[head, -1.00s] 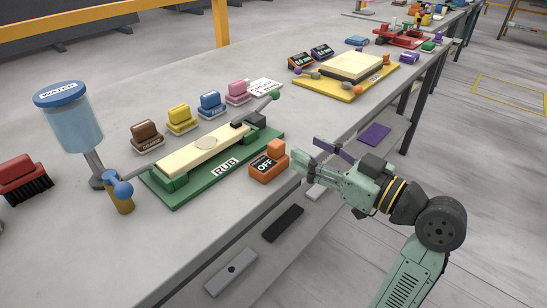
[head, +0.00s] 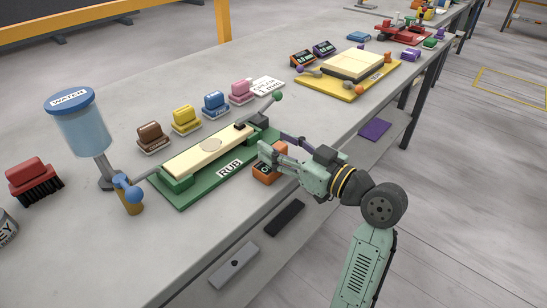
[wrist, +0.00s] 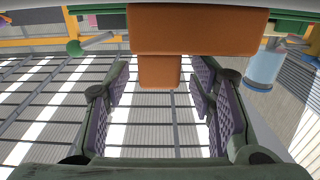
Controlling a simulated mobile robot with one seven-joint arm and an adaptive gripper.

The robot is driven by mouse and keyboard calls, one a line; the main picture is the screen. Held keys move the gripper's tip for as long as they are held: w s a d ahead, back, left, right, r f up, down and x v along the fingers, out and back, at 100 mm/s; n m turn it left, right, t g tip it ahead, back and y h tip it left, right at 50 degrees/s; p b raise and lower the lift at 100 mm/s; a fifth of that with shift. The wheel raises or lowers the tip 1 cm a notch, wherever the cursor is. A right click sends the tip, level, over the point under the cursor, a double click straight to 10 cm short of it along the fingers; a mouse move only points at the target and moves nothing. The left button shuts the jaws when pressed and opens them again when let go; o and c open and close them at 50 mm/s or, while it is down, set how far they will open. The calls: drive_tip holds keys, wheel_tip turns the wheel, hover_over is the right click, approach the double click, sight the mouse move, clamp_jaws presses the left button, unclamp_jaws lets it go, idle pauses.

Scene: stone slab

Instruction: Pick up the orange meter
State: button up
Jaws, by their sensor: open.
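The orange meter (head: 265,177) is a small orange box with a dark display and a raised orange knob-like block. It stands on the grey slab at the front right edge of the green RUB board. My gripper (head: 277,145) is open around the raised block, partly hiding the meter and its display. In the wrist view, the meter's wide orange body (wrist: 195,30) fills the top middle. Its narrower block (wrist: 160,72) lies between my open fingers (wrist: 162,88), with gaps on both sides. I see no grip on it.
The green board (head: 190,197) carries a cream bar beside the meter. Several coloured stamp-like blocks, such as the blue one (head: 215,105), stand behind it. A blue water dispenser (head: 82,130) stands left. The yellow board (head: 340,90) is farther back. Open floor lies right of the slab edge.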

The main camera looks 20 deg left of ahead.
drive_tip(key=shift+w+a, duration=0.1)
drive_tip(key=shift+a, duration=0.05)
drive_tip(key=shift+c, duration=0.6)
clamp_jaws()
